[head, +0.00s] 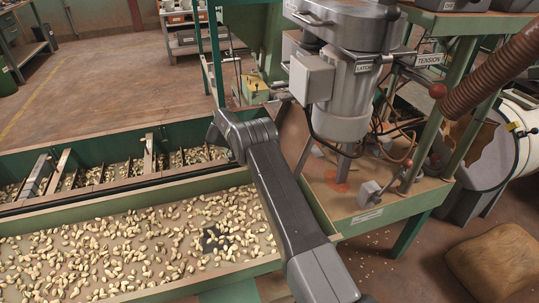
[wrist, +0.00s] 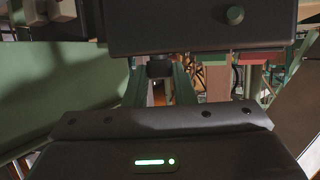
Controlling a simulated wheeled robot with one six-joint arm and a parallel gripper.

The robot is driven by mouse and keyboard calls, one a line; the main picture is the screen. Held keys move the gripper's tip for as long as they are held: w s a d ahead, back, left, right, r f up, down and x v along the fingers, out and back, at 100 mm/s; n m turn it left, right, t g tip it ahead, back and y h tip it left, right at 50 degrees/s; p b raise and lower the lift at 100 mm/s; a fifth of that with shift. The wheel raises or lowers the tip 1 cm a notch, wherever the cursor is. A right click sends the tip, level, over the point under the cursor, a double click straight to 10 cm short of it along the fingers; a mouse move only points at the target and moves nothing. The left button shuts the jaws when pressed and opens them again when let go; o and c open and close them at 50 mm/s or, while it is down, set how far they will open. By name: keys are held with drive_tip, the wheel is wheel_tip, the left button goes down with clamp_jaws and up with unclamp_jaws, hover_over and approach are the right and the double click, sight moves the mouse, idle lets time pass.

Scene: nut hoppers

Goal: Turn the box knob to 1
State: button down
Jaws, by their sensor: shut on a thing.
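The grey box (head: 312,77) is mounted on the left side of the metal machine in the head view. My arm reaches up and bends toward its left side; my gripper's jaws cannot be made out there. In the wrist view, my gripper (wrist: 160,84) has its two fingers closed around a small dark block, which appears to be the box knob (wrist: 160,67). Its pointer and any number marks cannot be read. A dark housing (wrist: 170,28) with a round button (wrist: 235,15) fills the top of the wrist view, just above the fingers.
A green hopper (head: 150,195) full of nuts lies at the left. The machine (head: 345,95) carries LATCH (head: 363,68) and TENSION (head: 429,60) labels. A brown sack (head: 497,262) lies at lower right.

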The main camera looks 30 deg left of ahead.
drive_tip(key=shift+m+g+h+p, duration=0.3)
drive_tip(key=shift+m+g+p, duration=0.3)
drive_tip(key=shift+p, duration=0.5)
drive_tip(key=c, duration=1.2)
unclamp_jaws()
drive_tip(key=shift+r, duration=0.15)
wheel_tip(320, 180, up, 10)
drive_tip(key=p, duration=1)
drive_tip(key=shift+f, duration=0.2)
